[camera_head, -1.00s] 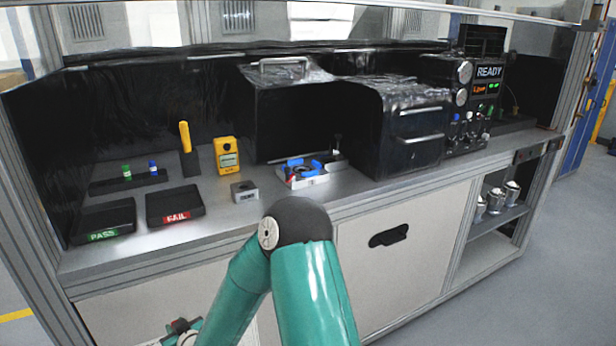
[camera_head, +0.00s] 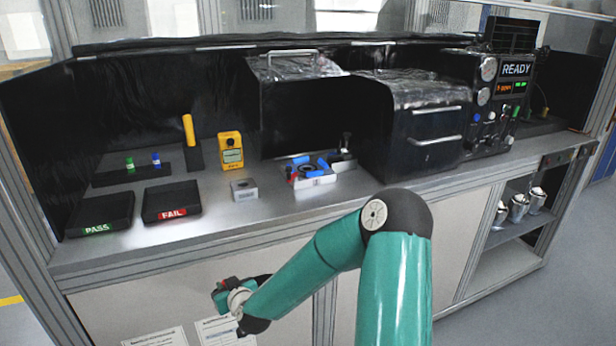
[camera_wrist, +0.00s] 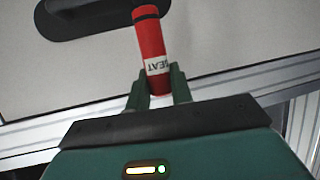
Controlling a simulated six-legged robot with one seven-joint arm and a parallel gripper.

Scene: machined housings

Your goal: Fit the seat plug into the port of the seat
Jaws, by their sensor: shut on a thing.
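The seat plug is a red cylinder (camera_wrist: 151,45) with a black band near its far end and a white label reading "SEAT". My gripper (camera_wrist: 159,76) is shut on the lower part of it, and the plug points away from the palm, slightly tilted. In the head view my gripper (camera_head: 226,296) is low in front of the cabinet, below the bench top, with a small bit of red plug (camera_head: 221,284) showing. A white fixture with blue clamps (camera_head: 318,180) holds a part on the bench, well above and right of my gripper. I cannot make out the seat's port.
A small grey block (camera_head: 244,189) stands left of the fixture. FAIL (camera_head: 171,201) and PASS (camera_head: 100,214) trays lie further left, with a yellow meter (camera_head: 231,151) behind. A black-covered box (camera_head: 418,130) stands right of the fixture. The bench's front edge lies above my gripper.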

